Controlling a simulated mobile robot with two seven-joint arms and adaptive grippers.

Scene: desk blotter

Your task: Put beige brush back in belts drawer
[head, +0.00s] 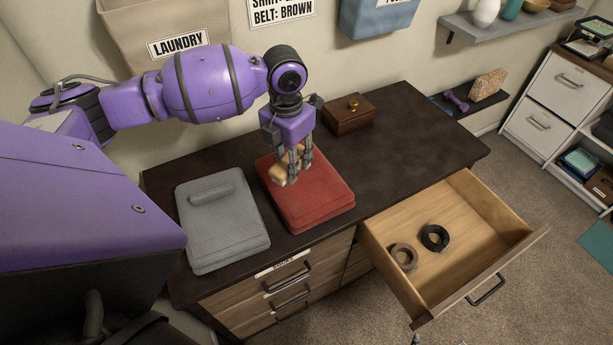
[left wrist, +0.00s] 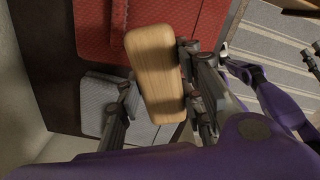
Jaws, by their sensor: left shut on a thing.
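The beige brush (head: 280,173) is held in my left gripper (head: 292,168), over the red folded cloth (head: 310,205) on the dark desk. In the left wrist view the brush (left wrist: 153,75) shows as a light wooden block between the fingers of the left gripper (left wrist: 158,92). I cannot tell whether the brush touches the red cloth. The open drawer (head: 440,215) at the right holds a coiled brown belt (head: 403,257) and a coiled black belt (head: 435,237), with bare wood around them. A small grey tip, perhaps my right gripper (head: 415,340), shows at the bottom edge.
A grey folded cloth (head: 222,235) with a rolled piece on it lies left of the red one. A brown wooden box (head: 350,113) stands at the back. Closed drawers (head: 290,290) are below the desk's left part. The desk top's right part is clear.

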